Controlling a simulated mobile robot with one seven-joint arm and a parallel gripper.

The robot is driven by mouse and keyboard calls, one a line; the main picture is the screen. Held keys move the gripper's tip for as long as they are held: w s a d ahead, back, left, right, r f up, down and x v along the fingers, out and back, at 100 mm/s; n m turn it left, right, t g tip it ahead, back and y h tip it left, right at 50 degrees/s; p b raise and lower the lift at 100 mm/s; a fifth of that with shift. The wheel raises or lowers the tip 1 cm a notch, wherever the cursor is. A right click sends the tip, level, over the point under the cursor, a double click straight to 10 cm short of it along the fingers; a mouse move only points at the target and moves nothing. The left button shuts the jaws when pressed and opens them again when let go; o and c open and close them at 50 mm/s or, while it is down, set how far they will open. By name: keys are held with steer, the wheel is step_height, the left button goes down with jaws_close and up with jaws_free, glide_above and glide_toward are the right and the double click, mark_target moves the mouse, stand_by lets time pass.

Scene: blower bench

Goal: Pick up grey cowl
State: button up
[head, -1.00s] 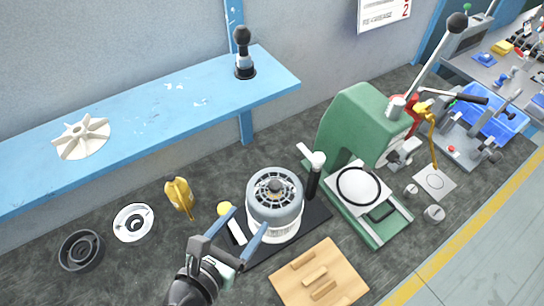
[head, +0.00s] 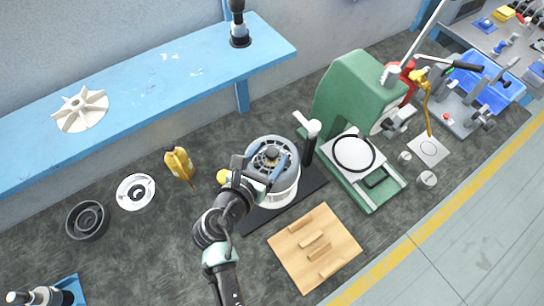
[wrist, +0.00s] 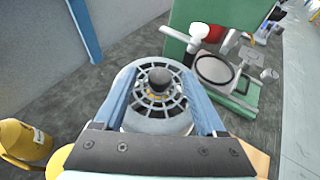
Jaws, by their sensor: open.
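The grey cowl (head: 291,174), a round cap with a dark spoked grille and black centre knob, sits on a white ribbed body on a black base plate. My gripper (head: 268,168) is above it, partly hiding its left and front in the head view. In the wrist view the cowl (wrist: 158,124) lies between the two blue fingers of my gripper (wrist: 160,82), one on each side. The jaws are open. I cannot tell whether the fingers touch the cowl.
A wooden board (head: 314,247) lies in front. A yellow tool (head: 179,163), white disc (head: 136,191) and dark ring (head: 88,220) are left. A blue shelf (head: 150,95) runs behind.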

steer(key=shift+w+d+f, duration=0.15)
steer(key=shift+w+d, duration=0.05)
steer(key=shift+w, duration=0.2)
jaws_close()
